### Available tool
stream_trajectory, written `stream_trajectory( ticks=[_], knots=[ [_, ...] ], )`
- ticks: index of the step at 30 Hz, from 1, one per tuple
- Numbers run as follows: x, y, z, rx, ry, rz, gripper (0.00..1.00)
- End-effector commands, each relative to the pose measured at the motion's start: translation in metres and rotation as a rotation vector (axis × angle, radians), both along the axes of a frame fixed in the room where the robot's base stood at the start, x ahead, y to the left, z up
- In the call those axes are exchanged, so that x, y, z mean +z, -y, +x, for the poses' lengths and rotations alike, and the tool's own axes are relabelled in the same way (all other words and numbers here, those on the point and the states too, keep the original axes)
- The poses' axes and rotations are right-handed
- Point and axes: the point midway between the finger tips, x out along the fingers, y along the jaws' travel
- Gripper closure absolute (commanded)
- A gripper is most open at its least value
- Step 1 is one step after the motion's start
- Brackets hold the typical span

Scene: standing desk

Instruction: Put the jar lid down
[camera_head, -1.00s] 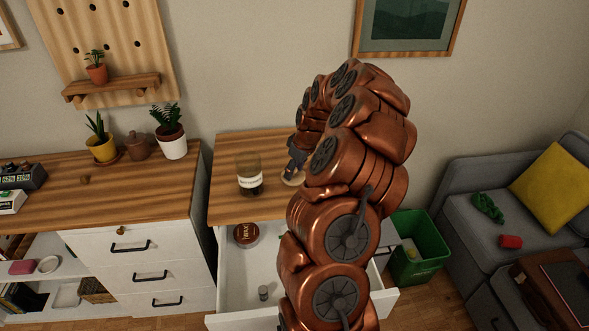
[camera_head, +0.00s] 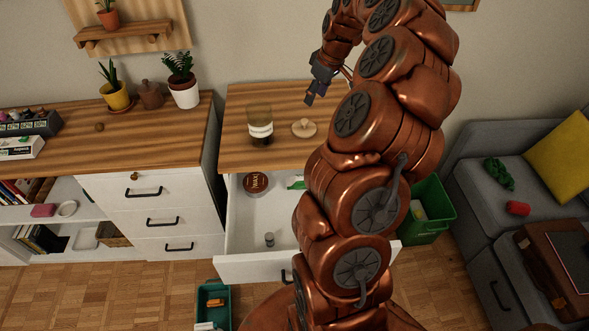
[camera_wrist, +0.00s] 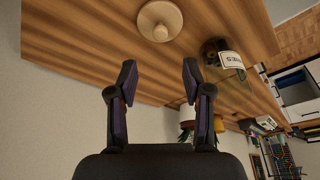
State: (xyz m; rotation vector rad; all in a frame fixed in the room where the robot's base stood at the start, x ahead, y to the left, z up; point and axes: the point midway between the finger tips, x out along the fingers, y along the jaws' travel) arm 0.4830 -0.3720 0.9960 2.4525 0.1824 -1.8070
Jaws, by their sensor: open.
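The jar lid (camera_head: 304,128) is a pale round wooden disc with a knob. It lies knob up on the wooden desk top (camera_head: 235,150), just right of the glass jar (camera_head: 260,122). The jar stands upright with a white label and looks open at the top. In the wrist view the lid (camera_wrist: 160,20) and the jar (camera_wrist: 222,55) sit beyond the fingertips. My gripper (camera_head: 312,92) is above the back of the desk, apart from the lid. In the wrist view my gripper (camera_wrist: 158,75) has its fingers spread with nothing between them.
An open white drawer (camera_head: 238,215) below the desk top holds a round brown tin (camera_head: 256,184) and a small grey item (camera_head: 269,240). Potted plants (camera_head: 182,82) stand on the cabinet to the left. A green bin (camera_head: 428,212) is at the right.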

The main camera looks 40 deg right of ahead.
Motion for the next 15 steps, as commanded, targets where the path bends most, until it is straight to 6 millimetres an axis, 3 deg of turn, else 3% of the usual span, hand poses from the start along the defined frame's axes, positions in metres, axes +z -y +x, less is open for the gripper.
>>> stream_trajectory(
  ticks=[5,10,15],
  knots=[
    [0.009,-0.032,0.006,0.028,-0.005,0.014,0.5],
    [0.03,-0.11,0.008,0.083,-0.03,0.046,0.5],
    [0.044,-0.189,-0.012,0.124,-0.082,0.066,0.5]
  ],
)
